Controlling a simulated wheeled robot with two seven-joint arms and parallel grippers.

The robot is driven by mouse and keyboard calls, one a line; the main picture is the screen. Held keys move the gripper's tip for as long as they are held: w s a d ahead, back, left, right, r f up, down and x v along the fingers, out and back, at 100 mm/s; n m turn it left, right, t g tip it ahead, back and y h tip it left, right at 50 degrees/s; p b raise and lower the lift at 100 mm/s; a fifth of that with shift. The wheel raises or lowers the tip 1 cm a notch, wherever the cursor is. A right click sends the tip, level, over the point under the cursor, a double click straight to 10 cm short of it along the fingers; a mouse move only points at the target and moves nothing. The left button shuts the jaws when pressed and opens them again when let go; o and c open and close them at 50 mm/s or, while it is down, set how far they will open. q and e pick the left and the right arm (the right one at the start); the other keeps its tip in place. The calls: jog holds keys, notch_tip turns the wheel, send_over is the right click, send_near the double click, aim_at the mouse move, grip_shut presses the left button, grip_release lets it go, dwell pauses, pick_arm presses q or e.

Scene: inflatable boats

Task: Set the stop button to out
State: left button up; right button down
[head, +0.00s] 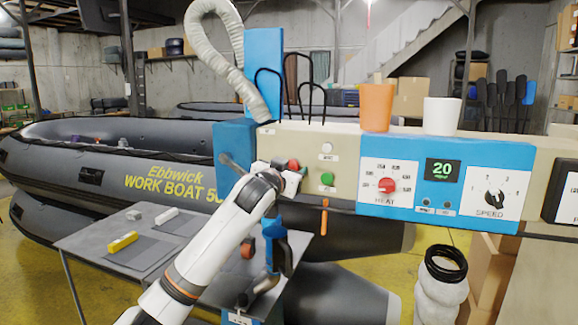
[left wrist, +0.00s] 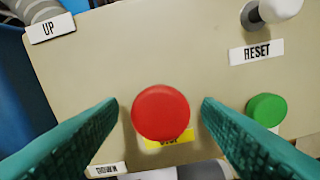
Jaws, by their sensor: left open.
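The red stop button (left wrist: 160,113) is a round cap on the beige panel (left wrist: 95,65), with a yellow label (left wrist: 180,141) partly hidden below it. In the left wrist view my left gripper (left wrist: 160,104) is open, with one teal finger on each side of the red cap and a gap on both sides. In the head view my left gripper (head: 291,172) is at the panel, and the red button (head: 293,163) shows just beside it. How far the cap stands out from the panel is hard to tell. My right gripper is not in view.
A green button (left wrist: 267,109) and a white knob labelled RESET (left wrist: 278,8) sit close to the right. UP (left wrist: 50,28) and DOWN (left wrist: 106,170) labels are at the left. The blue heat and speed panel (head: 440,150) is further right. Orange (head: 376,107) and white (head: 441,114) cups stand on top.

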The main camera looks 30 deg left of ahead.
pick_arm(q)
jog(key=shift+w, duration=0.1)
jog(key=shift+c, duration=0.3)
grip_shut()
jog(key=shift+s+d+f, duration=0.15)
jog(key=shift+s+d, duration=0.05)
jog(key=shift+s, duration=0.45)
jog(key=shift+c, duration=0.5)
grip_release()
jog(key=shift+o, duration=0.8)
jog(key=shift+s, duration=0.15)
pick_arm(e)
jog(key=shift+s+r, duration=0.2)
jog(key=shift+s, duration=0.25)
